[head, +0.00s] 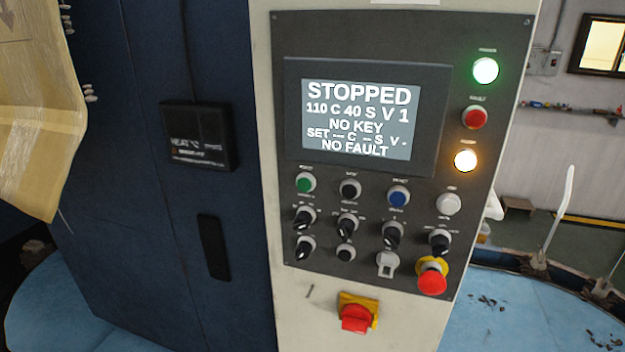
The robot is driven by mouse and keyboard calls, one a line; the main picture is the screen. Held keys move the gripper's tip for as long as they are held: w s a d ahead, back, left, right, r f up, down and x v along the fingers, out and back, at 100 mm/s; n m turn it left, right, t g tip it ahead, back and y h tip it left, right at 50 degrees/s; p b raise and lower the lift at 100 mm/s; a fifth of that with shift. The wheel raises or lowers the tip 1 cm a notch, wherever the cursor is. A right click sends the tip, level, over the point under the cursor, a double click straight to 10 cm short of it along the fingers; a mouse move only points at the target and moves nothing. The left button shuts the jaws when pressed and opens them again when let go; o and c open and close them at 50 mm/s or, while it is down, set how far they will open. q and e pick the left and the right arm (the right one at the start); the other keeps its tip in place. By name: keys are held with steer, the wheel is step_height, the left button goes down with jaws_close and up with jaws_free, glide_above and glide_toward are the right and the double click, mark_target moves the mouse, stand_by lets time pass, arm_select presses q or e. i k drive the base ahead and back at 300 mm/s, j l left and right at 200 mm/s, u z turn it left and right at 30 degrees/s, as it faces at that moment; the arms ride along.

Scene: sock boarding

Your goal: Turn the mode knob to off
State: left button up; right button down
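The control panel (462,95) fills the middle of the head view on a cream machine column. Several black pointer knobs sit below the screen: an upper-row knob at the left (304,219), a second (347,227), a third (393,235), a fourth at the right (440,242), and a lower-left knob (305,247). Their labels are too small to read, so I cannot tell which is the mode knob or its setting. The screen (360,118) reads STOPPED, 110 C 40 S V 1, NO KEY, NO FAULT. Neither gripper is in view.
A red mushroom button (431,280) and a key switch (387,264) are close to the knobs. A red rotary switch (356,317) is below the panel. Green (485,70) and amber (465,160) lamps glow. A dark blue cabinet (105,150) stands left. The panel front is unobstructed.

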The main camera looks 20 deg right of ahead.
mark_target(440, 244)
steer(key=j+z, duration=0.35)
steer(key=j, duration=0.2)
steer(key=j+z, duration=0.35)
steer(key=j, duration=0.2)
